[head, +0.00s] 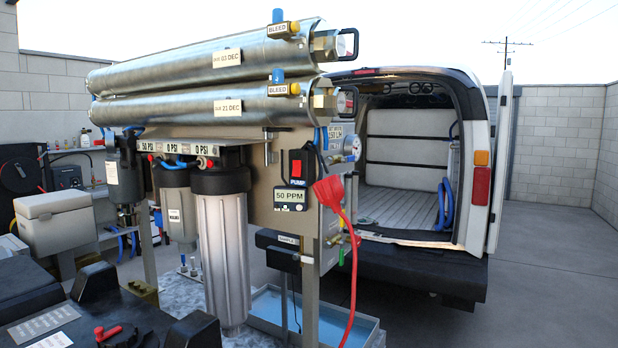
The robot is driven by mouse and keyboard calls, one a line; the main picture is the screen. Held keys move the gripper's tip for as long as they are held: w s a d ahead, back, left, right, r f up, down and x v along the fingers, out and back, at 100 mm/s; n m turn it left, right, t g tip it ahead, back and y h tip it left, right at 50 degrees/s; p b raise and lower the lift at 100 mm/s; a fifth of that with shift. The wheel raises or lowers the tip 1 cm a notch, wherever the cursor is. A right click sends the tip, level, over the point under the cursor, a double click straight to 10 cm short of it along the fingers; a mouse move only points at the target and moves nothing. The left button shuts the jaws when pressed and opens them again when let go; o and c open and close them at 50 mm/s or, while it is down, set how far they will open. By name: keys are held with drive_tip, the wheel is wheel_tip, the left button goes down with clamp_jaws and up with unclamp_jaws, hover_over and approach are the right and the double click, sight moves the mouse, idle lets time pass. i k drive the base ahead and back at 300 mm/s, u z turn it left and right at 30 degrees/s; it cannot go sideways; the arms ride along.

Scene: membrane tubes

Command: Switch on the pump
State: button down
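The pump switch (297,168) is a red rocker in a black housing on the grey panel (262,205) of the membrane unit. A "PUMP" label sits just below it. I cannot tell from here which way the rocker is tipped. A small meter (291,199) reading 50 PPM is mounted under the switch. The small readouts along the left bracket show 50 PSI and 0 PSI. My gripper is not in view.
A red plug and cable (332,195) hang just right of the switch. Two steel membrane tubes (215,75) lie above, filter housings (222,240) stand left, and a blue tray (262,308) lies below. An open van (400,130) stands behind; clear ground lies right.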

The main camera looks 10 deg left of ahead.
sight(296, 164)
drive_tip(key=u, duration=0.1)
drive_tip(key=i, duration=0.95)
drive_tip(key=z, duration=0.05)
